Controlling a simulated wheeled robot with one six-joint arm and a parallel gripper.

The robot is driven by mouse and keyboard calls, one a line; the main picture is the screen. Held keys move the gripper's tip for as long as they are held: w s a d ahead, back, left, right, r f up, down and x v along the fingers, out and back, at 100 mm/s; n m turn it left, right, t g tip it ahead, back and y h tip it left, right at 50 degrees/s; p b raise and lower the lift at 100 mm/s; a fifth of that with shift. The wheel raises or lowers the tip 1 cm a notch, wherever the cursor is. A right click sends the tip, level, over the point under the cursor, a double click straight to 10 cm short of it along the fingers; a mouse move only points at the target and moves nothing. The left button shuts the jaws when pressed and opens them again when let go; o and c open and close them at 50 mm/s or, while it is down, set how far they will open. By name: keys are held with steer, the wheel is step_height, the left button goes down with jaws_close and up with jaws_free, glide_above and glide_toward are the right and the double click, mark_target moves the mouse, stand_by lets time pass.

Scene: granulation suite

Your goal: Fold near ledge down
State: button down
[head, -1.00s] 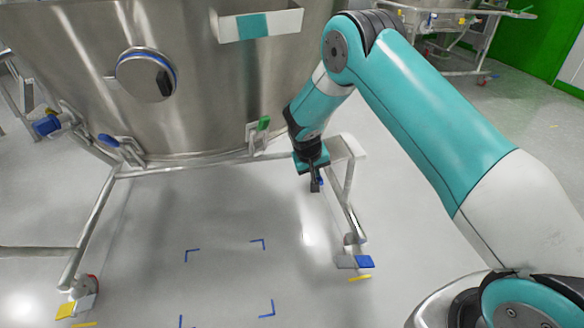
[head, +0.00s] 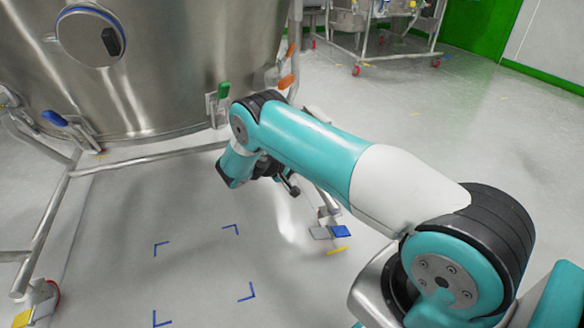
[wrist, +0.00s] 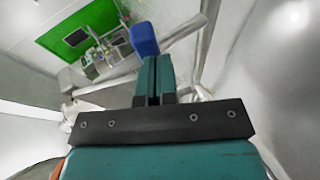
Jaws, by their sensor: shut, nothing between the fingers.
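My gripper (head: 291,187) is low beside the vessel frame's right leg in the head view, partly behind my arm. In the wrist view its two teal fingers (wrist: 153,82) are together with nothing between them. A blue handle-like piece (wrist: 144,39) appears just beyond the fingertips; I cannot tell whether they touch it. A pale flat piece (head: 318,114), possibly the near ledge, shows behind my forearm in the head view. My arm hides most of it, so its angle cannot be told.
A large steel vessel (head: 160,80) stands on a tubular frame at left. A caster with a blue pedal (head: 340,231) stands below. The floor inside the blue corner marks (head: 200,270) is clear.

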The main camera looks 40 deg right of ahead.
steer(key=d+f, duration=0.1)
steer(key=s+d, duration=0.1)
steer(key=d, duration=0.1)
steer(key=shift+f, duration=0.4)
steer(key=shift+s+d+f, duration=0.15)
steer(key=shift+d, duration=0.2)
steer(key=shift+s+d+f, duration=0.1)
steer(key=shift+d, duration=0.25)
